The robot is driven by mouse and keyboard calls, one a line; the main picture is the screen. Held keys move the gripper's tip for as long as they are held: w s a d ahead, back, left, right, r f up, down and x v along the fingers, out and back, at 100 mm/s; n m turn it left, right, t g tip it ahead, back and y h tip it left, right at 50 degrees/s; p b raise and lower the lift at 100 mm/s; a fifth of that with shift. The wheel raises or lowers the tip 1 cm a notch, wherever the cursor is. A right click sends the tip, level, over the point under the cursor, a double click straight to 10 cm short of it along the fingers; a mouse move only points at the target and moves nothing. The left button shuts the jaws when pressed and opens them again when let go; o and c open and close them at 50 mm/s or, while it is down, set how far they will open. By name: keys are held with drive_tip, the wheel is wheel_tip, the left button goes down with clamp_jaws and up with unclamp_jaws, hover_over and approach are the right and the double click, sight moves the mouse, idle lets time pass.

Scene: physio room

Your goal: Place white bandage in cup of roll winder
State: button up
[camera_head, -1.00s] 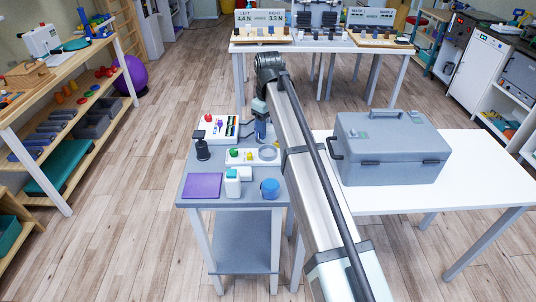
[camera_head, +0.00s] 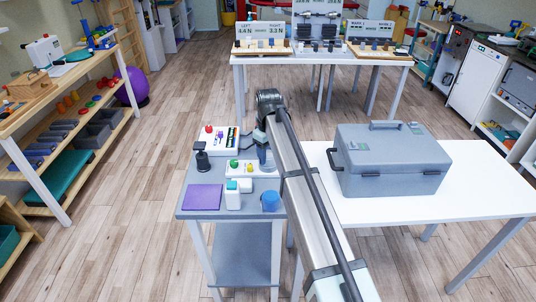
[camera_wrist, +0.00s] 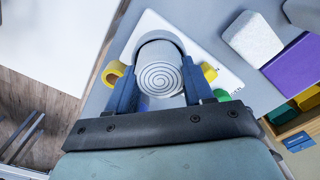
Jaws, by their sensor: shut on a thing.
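The white bandage (camera_wrist: 160,78) is a roll with its spiral end facing the wrist camera. My gripper (camera_wrist: 158,90) is shut on it, one blue finger on each side. A grey curved rim, apparently the cup (camera_wrist: 184,42), arcs close behind the roll. I cannot tell how deep the roll sits in it. The roll winder's white base (camera_wrist: 150,24) lies under it, with yellow parts outside both fingers. In the head view the winder (camera_head: 241,167) is on the small grey table, and my gripper (camera_head: 265,158) is low over its right end, hiding the cup and roll.
A large grey case (camera_head: 392,165) stands on the white table to the right.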

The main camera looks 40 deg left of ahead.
sight(268, 153)
drive_tip(key=shift+f, duration=0.3)
drive_tip(key=o, duration=1)
drive_tip(key=shift+o, duration=0.2)
drive_tip(key=shift+r, duration=0.15)
wheel_tip(268, 153, up, 12)
